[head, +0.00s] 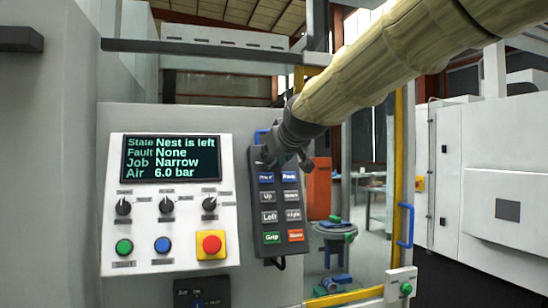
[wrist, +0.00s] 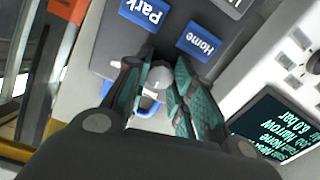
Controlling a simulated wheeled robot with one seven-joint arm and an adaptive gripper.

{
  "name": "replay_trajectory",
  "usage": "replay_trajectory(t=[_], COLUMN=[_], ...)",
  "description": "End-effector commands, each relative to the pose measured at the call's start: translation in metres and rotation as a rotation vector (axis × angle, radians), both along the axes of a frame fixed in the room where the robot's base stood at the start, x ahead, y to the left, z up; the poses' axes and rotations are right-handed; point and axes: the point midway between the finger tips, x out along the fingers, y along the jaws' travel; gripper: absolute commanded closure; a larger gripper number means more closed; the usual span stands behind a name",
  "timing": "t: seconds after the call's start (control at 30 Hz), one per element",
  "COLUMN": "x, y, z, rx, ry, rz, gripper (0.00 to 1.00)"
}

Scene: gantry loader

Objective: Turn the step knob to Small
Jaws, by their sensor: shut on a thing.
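The grey pendant (head: 279,226) hangs on the machine front, right of the control panel. My gripper (head: 286,160) is at its upper end and hides that part in the head view. In the wrist view the pendant appears upside down, and my gripper (wrist: 163,76) has its fingers on either side of a small light grey knob (wrist: 158,74), shut on it. This appears to be the step knob. Its markings, including Small, and its pointer are hidden or too small to read.
Blue Park (wrist: 144,10) and Home (wrist: 202,41) buttons lie close beyond my fingertips. The control panel (head: 171,237) with its display (head: 171,159), knobs and red stop button (head: 211,244) is at the left. A yellow-framed window (head: 398,150) is at the right.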

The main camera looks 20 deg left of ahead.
Motion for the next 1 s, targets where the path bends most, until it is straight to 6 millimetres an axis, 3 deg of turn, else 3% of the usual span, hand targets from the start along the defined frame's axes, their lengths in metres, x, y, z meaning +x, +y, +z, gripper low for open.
replay_trajectory(t=[0.1,0.13,0.2,0.57,1.0], x=[0.000,0.000,0.000,-0.002,-0.041], y=[0.000,0.000,0.000,-0.001,-0.027], z=[0.002,0.002,0.002,0.002,0.018], rx=[0.002,0.002,0.002,0.002,0.001], ry=[-0.003,-0.003,-0.003,-0.001,0.002], rz=[0.000,0.000,0.000,-0.001,0.002], gripper=[0.99,0.74,0.65,0.65,0.65])
